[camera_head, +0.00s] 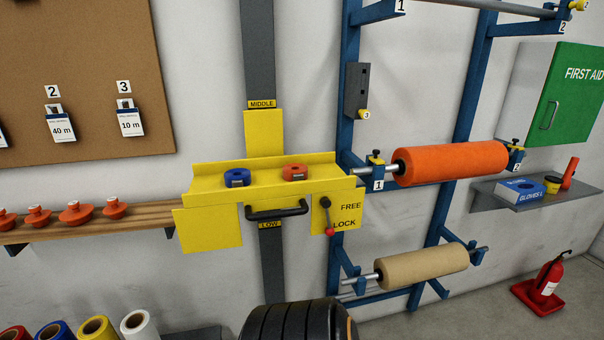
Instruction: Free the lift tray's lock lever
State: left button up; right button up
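The yellow lift tray (215,196) sits on a dark grey vertical rail (258,50) on the wall, between the MIDDLE and LOW labels. Its lock lever (328,217) is on the right of the tray's front face. The lever hangs down from its pivot, and its red knob (330,232) is beside the word LOCK (344,224); FREE (350,206) is printed above. A black handle (277,212) is left of the lever. A blue ring (237,178) and an orange ring (295,172) lie on the tray. Neither gripper shows.
A blue rack with an orange roll (450,163) and a tan roll (424,266) stands close right of the tray. A wooden shelf (150,214) with orange knobbed pieces is at left. A black ribbed shape at the bottom edge is cut off; I cannot tell what it is.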

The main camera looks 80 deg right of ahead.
aim_at(328, 219)
jog(key=z, duration=2.45)
